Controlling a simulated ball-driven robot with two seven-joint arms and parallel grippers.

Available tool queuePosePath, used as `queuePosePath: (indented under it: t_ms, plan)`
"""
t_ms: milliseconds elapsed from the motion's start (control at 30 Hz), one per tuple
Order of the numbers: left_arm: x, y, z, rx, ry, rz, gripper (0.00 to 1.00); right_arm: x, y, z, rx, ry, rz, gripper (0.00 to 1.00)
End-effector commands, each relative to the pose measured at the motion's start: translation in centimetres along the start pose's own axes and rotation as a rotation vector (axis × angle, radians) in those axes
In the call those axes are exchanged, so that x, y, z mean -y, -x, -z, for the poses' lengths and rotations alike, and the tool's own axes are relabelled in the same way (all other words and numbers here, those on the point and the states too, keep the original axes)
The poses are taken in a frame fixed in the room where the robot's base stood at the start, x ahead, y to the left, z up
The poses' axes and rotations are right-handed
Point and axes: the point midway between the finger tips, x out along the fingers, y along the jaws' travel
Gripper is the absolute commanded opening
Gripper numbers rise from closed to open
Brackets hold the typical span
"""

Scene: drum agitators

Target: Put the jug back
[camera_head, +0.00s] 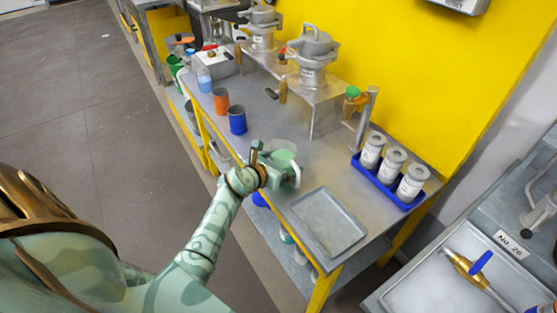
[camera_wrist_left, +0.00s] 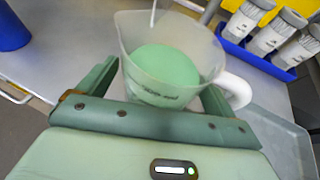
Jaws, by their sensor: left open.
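The jug (camera_head: 283,152) is a clear, see-through pitcher with green liquid in it and a white handle. It stands upright at the near edge of the grey bench, just beyond my left gripper (camera_head: 272,172). In the left wrist view the jug (camera_wrist_left: 165,62) sits between the two green fingers of my left gripper (camera_wrist_left: 162,80), with its white handle on the right. The fingers are open around it; whether either touches it I cannot tell. The jug's lower part is hidden by the gripper. My right gripper is not in view.
A shallow grey tray (camera_head: 328,223) lies right of the jug. A blue rack (camera_head: 388,184) with three labelled canisters stands behind it. Blue (camera_head: 237,120) and orange (camera_head: 221,101) cups stand to the left. Mixing machines (camera_head: 313,60) stand on a raised metal stand at the back.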

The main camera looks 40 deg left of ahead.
Motion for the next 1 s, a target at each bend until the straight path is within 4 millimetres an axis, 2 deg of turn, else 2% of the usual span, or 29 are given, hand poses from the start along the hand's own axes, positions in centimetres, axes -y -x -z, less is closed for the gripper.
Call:
queuePosePath:
  t_ms: [167, 400, 600, 733, 1000]
  plan:
    - [0.0, 2.2, -0.5, 0.001, -0.002, -0.001, 0.92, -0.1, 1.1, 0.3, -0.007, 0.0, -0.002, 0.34]
    - [0.0, 7.9, -0.5, 0.001, -0.002, -0.001, 0.92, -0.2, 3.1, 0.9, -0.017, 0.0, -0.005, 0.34]
    - [0.0, 11.2, -0.3, 0.0, 0.0, 0.0, 0.92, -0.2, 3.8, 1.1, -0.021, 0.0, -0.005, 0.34]
    - [0.0, 12.0, -0.3, 0.001, -0.001, 0.0, 0.92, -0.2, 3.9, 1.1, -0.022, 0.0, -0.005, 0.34]
    - [0.0, 12.1, -0.2, 0.001, 0.0, 0.0, 0.92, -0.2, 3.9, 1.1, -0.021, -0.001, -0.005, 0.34]
